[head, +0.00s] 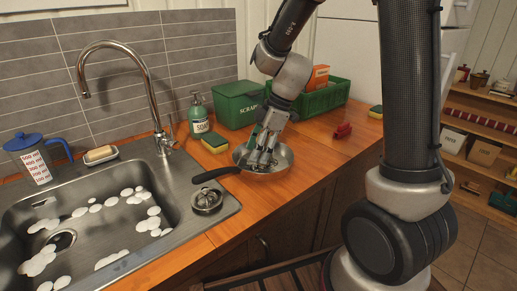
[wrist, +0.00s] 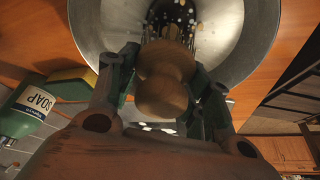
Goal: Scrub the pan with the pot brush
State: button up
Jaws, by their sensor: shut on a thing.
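The steel pan (head: 284,160) sits on the wooden counter right of the sink, its black handle (head: 215,174) pointing left. My gripper (head: 262,160) points down into the pan. In the wrist view my gripper (wrist: 166,82) is shut on the round wooden knob of the pot brush (wrist: 163,97). The bristles point into the pan (wrist: 90,28), and pale spots show on its inner surface around them. In the head view the fingers mostly hide the brush. I cannot tell whether the bristles touch the pan floor.
Behind the pan stand a soap bottle (head: 198,115), a green scraps bin (head: 238,104) and a green crate (head: 322,97). A sponge (head: 207,152) lies close to the pan's left. A metal strainer (head: 207,199) sits by the sink (head: 182,219). A red object (head: 342,131) lies right.

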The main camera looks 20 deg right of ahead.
jog(key=shift+f, duration=0.95)
